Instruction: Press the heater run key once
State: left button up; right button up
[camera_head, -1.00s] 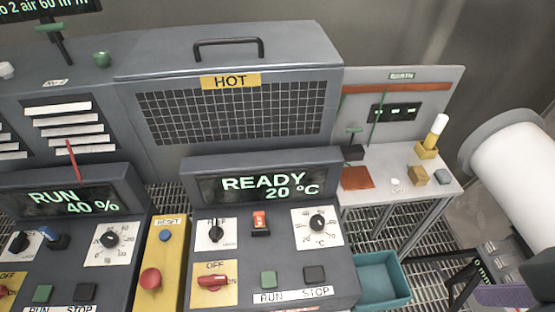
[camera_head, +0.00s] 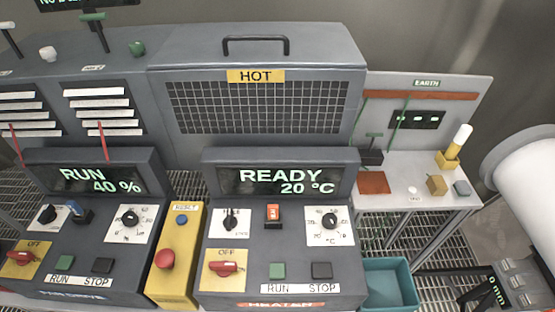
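The heater panel (camera_head: 284,245) is the right-hand console, with a "HEATER" label at its front edge. Its green run key (camera_head: 277,271) sits above the word RUN, left of the dark stop key (camera_head: 322,270). Its display (camera_head: 278,181) reads READY 20 °C. The red rotary switch (camera_head: 224,268) lies on a yellow plate marked OFF at its top. An orange-red switch (camera_head: 273,213) and a temperature dial (camera_head: 329,221) are above the keys. Neither of my grippers is in view, and nothing covers the run key.
A second console (camera_head: 98,235) at left shows RUN 40 %. Between them a yellow box (camera_head: 173,262) carries a blue reset button and a red mushroom button. A teal bin (camera_head: 389,284) stands right of the heater panel. A side table (camera_head: 430,190) holds small items.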

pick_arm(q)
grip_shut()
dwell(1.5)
